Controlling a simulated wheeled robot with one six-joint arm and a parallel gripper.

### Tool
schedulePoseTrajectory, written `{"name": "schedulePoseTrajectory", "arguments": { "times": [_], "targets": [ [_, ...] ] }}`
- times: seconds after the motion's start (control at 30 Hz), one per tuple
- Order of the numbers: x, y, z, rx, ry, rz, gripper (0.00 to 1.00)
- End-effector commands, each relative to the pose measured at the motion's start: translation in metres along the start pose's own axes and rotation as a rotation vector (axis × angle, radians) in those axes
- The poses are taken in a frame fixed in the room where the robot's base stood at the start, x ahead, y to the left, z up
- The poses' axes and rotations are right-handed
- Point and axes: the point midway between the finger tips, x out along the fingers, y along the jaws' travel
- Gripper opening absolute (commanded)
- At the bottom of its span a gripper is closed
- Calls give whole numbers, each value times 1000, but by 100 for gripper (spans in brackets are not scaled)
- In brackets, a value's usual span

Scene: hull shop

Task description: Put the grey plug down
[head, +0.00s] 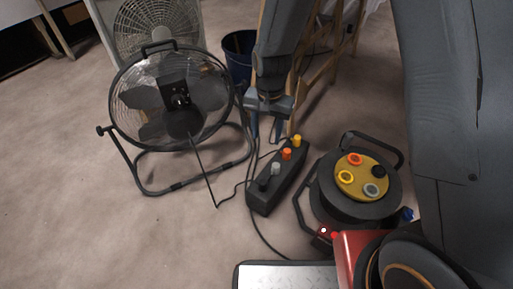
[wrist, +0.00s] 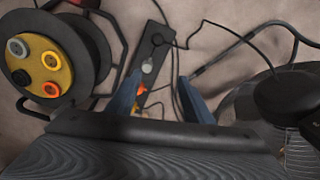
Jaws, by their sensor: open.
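The grey plug (head: 275,168) stands in the black power strip (head: 262,201) on the floor, between a black plug (head: 263,183) and an orange plug (head: 287,153). It also shows in the wrist view (wrist: 147,66), just past the fingertips. A yellow plug (head: 297,140) is at the strip's far end. My gripper (head: 266,136) is open, blue fingers pointing down, near the far end of the strip. In the wrist view my gripper (wrist: 160,88) has nothing visible between its fingers, with the strip seen beyond them. Nothing appears held.
A cable reel (head: 325,203) with a yellow face stands right of the strip. A black floor fan (head: 130,115) is at left, its cable crossing the floor to the strip. A blue bucket (head: 238,58) and wooden legs (head: 330,45) are behind. Floor at lower left is clear.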

Motion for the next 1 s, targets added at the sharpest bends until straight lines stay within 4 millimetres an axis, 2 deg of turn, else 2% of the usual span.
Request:
{"name": "schedulePoseTrajectory", "arguments": {
  "times": [0.03, 0.2, 0.33, 0.5, 0.6, 0.73, 0.83, 1.0],
  "targets": [
    [-24, -6, 13, -55, 6, -11, 47],
    [-86, -12, 62, -243, 5, -31, 47],
    [-127, -9, 102, -387, 6, -50, 47],
    [-170, 4, 157, -577, 4, -77, 47],
    [-189, 15, 187, -681, 3, -93, 47],
    [-204, 28, 216, -788, 2, -109, 47],
    [-210, 36, 229, -838, 0, -116, 47],
    [-212, 40, 237, -869, -2, -121, 47]
  ]
}}
